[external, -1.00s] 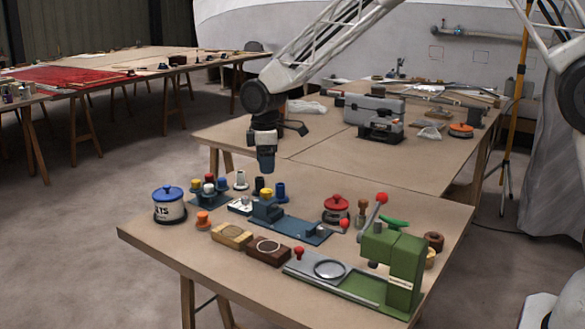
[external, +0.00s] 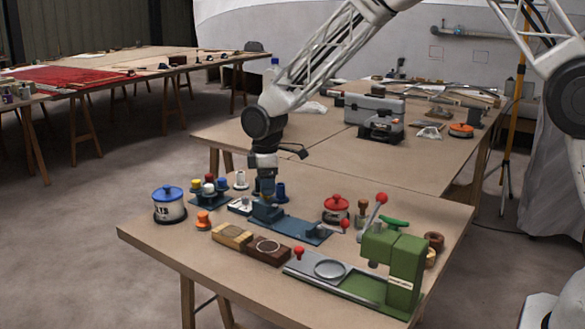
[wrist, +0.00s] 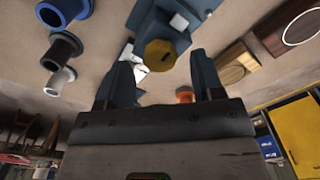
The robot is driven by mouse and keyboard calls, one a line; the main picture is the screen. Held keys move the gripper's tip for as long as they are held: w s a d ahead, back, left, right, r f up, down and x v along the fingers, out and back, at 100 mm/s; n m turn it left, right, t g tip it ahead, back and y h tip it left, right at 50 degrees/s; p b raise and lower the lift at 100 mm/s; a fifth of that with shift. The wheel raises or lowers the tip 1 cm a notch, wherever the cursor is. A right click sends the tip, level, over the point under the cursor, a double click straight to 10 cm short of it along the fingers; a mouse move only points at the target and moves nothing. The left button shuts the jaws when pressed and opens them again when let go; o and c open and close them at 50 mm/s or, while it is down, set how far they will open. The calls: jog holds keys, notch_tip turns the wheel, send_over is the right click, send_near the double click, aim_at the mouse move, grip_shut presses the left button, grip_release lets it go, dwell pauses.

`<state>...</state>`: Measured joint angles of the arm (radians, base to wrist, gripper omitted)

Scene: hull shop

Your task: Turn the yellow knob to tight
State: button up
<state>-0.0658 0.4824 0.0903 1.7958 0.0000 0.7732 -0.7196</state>
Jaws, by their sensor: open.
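The yellow knob (wrist: 158,55) shows in the wrist view, many-sided, with a small dark mark on its face. It sits on a blue block fixture (wrist: 150,20), which stands on the near table in the external view (external: 304,233). My gripper (wrist: 163,68) is open, its two dark fingers spread left and right of the knob's lower side in the wrist view. In the external view my gripper (external: 266,196) is low over the fixture and hides the knob. I cannot tell whether a finger touches the knob.
A green press (external: 395,262) with a red-ball lever stands at the right. A blue-lidded tin (external: 169,206), an orange knob (external: 203,220), several coloured pegs (external: 209,187), wooden blocks (external: 250,243) and a red pot (external: 336,209) stand around the fixture. The table's front left is bare.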

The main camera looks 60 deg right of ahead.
jog(key=shift+f, duration=0.85)
jog(key=c, duration=0.9)
